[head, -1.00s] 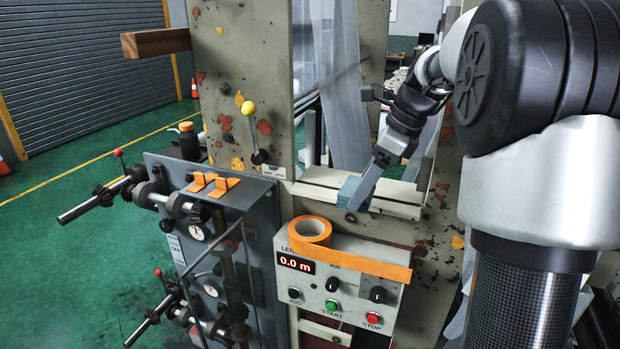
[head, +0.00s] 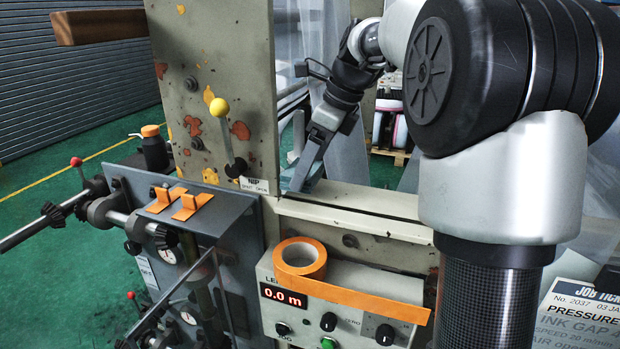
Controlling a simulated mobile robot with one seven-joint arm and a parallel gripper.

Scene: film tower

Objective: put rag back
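A small blue-grey rag (head: 312,183) shows at the tip of my gripper (head: 301,180), near the left end of the pale ledge (head: 355,210) between the tower's uprights. My gripper points down and to the left, and its fingers are seen nearly edge-on. It appears shut on the rag, which has shifted along the ledge with it. The fingers hide part of the rag. I cannot tell whether the rag touches the ledge.
A yellow-knobbed lever (head: 222,110) stands just left of my gripper. An orange tape roll (head: 300,258) sits on the control box (head: 350,318) below. A grey panel (head: 190,225) with orange clips is at left. Translucent film (head: 345,150) hangs behind.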

